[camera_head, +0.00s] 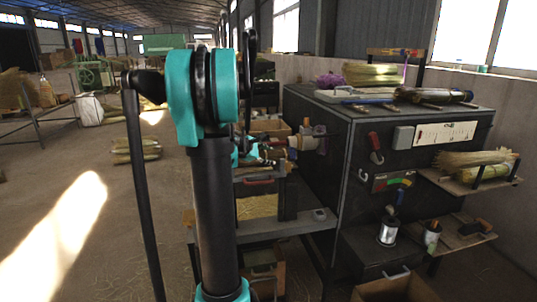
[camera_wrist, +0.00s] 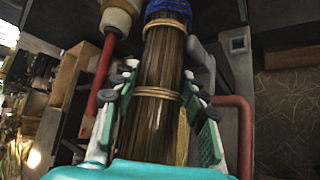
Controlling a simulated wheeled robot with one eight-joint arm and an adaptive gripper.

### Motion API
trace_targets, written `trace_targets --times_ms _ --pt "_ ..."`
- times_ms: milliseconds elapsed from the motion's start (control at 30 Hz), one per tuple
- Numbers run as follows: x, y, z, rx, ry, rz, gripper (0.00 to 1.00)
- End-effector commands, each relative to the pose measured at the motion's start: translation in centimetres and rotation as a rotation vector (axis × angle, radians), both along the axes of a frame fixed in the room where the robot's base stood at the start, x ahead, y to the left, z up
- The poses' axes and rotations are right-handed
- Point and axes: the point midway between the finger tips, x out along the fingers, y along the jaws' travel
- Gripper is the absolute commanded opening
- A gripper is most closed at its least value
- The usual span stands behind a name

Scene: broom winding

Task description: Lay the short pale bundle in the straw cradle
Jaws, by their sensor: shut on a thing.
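My gripper (camera_wrist: 158,95) is shut on a brown straw bundle (camera_wrist: 166,58), with one teal-padded finger on each side. The bundle has pale tan bands and a blue wrapped far end. It looks brown rather than pale in the wrist view. In the head view my arm largely hides the gripper, which is beside the dark machine. A pale straw bundle (camera_head: 475,160) lies in a bracketed cradle on the right side shelf (camera_head: 450,181). Another pale bundle (camera_head: 373,75) lies at the back of the machine top. I cannot tell which of these the task names.
The dark machine cabinet (camera_head: 330,140) fills the right side, with a dark roll (camera_head: 433,95) on top. A red handle (camera_wrist: 105,70) and pale knob stand close left of the held bundle. The floor at left is mostly open.

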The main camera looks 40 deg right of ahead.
Motion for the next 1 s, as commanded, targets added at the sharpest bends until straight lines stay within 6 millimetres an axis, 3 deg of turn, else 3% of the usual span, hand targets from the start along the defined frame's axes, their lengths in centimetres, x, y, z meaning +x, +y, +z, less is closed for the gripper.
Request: trace_targets --times_ms 467,500,667,1000 --pt "0.01 -0.01 0.01 0.0 0.0 0.0 0.14" --pt "0.01 -0.01 0.01 0.0 0.0 0.0 0.45" --pt "0.01 -0.01 0.01 0.0 0.0 0.0 0.64" --pt "0.02 0.1 0.08 0.0 0.0 0.0 0.68"
